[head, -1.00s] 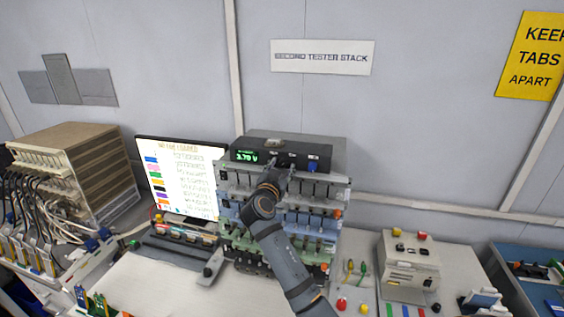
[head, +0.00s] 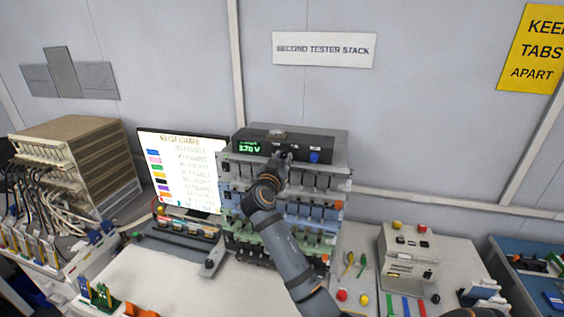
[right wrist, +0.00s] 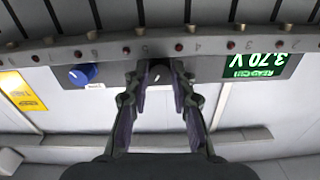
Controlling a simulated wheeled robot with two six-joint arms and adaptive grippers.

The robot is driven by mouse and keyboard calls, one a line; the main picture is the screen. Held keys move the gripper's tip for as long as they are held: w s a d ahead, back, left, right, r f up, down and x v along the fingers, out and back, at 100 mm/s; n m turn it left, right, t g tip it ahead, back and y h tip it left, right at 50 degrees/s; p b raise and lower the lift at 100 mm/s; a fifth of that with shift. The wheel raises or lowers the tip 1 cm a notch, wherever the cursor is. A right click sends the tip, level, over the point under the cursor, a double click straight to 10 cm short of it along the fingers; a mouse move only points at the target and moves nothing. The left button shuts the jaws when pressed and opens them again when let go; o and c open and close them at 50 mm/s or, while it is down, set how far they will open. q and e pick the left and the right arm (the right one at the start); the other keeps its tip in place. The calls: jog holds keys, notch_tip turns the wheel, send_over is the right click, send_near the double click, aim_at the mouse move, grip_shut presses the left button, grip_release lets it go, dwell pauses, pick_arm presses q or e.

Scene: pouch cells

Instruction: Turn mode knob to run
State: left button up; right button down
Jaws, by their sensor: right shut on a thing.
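The tester's black top unit (head: 325,146) shows a green readout (head: 249,147) of 3.70 V, which also shows upside down in the right wrist view (right wrist: 262,65). My right gripper (head: 283,157) is at the front of this unit. In the right wrist view its fingers (right wrist: 160,78) are shut on a dark knob (right wrist: 158,74) with a small light mark, one finger on each side. I take this as the mode knob; its label and setting cannot be read. A blue knob (head: 315,157) sits to its right, apart from the fingers. My left gripper is not in view.
Below the unit are tiers of cell slots (head: 310,210). A screen (head: 182,172) stands to the left, with a cabled rack (head: 85,165) beyond it. A beige box (head: 410,258) with buttons stands right. The white bench (head: 165,285) has free room in front.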

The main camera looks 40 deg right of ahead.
jog(key=shift+n+b, duration=0.65)
jog(key=shift+n, duration=1.95)
jog(key=c, duration=1.5)
grip_release()
jog(key=o, duration=0.4)
jog(key=shift+w+d+f, duration=0.1)
jog(key=shift+d, duration=0.1)
jog(key=shift+a, duration=0.1)
jog(key=v, duration=0.7)
jog(key=shift+s+a, duration=0.15)
jog(key=shift+s, duration=0.05)
